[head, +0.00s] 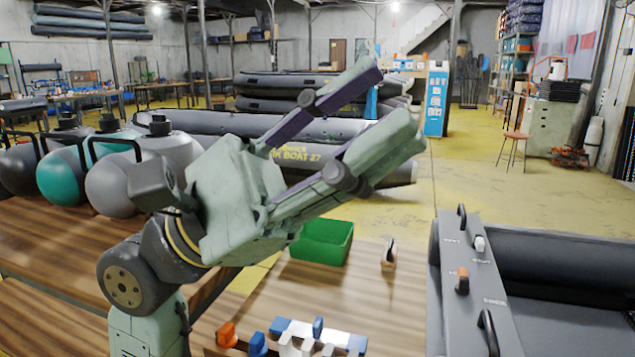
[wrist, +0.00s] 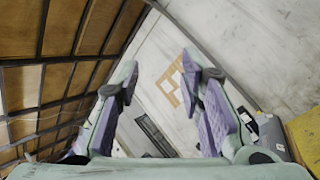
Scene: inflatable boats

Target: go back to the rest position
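My gripper (head: 385,112) is raised above the wooden table in the head view and points up and to the right. Its two fingers are spread apart, with nothing between them. In the wrist view, my gripper (wrist: 172,85) shows both fingers with purple pads, wide apart and empty. Behind them are a pale wall (wrist: 240,40) and a ceiling with dark beams (wrist: 65,70). My arm hides part of the table and of the boats behind it.
A wooden table (head: 265,300) holds a green bin (head: 322,243), a small upright item (head: 389,255) and blue, white and orange pieces (head: 315,335). Grey and teal tanks (head: 125,180) stand left. A grey boat with a switch panel (head: 478,290) is at right. Yellow floor (head: 490,195) is open beyond.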

